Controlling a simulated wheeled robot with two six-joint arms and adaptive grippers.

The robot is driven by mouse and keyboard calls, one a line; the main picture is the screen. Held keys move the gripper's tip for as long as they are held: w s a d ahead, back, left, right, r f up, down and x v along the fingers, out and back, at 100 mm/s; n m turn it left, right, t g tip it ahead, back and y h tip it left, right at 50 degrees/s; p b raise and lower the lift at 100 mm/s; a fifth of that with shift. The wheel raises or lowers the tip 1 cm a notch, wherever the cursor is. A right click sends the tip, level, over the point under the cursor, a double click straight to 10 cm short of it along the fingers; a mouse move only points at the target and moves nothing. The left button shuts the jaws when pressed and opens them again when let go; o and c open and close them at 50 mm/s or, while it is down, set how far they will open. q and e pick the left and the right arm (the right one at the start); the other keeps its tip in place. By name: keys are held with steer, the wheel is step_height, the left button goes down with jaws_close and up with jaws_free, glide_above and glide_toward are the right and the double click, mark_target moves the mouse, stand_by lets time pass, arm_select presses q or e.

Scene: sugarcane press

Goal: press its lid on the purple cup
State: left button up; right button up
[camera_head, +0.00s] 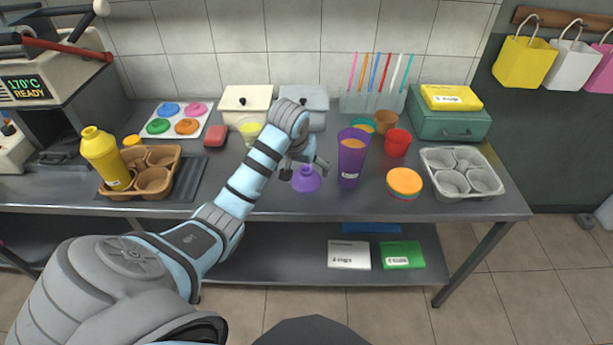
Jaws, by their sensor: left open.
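The tall purple cup (350,165) stands upright on the steel table right of centre, with something orange showing at its open top. A purple domed lid (306,182) sits just left of the cup, apart from it, low at the table surface. My left gripper (304,169) is open right at the top of the lid and partly hides it. I cannot tell whether its fingers touch the lid. My right gripper is out of view.
A red cup (397,142) and an orange-topped stack of lids (404,182) stand right of the purple cup. A grey cup carrier (462,173) is farther right. A brown carrier (152,179) with a yellow bottle (105,157) is at left. Coloured lids lie on a white tray (180,134).

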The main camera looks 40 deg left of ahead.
mark_target(303, 173)
arm_select(q)
steer(key=r, duration=0.1)
steer(key=a+r, duration=0.1)
steer(key=w+r, duration=0.1)
steer(key=shift+w+a+n, duration=0.1)
steer(key=shift+a+n, duration=0.15)
steer(key=shift+n, duration=0.15)
steer(key=b+x, duration=0.2)
steer(key=x, duration=0.7)
steer(key=shift+w+f, duration=0.15)
steer(key=shift+f, duration=0.05)
steer(key=b+x, duration=0.1)
steer(key=x, duration=0.1)
steer(key=b+x, duration=0.1)
steer(key=x, duration=0.1)
steer(key=shift+w+d+f+b, duration=0.2)
steer(key=shift+w+b, duration=0.1)
steer(key=shift+w, duration=0.2)
steer(key=shift+w+a+f, duration=0.15)
steer(key=shift+w+f, duration=0.05)
steer(key=shift+f, duration=0.1)
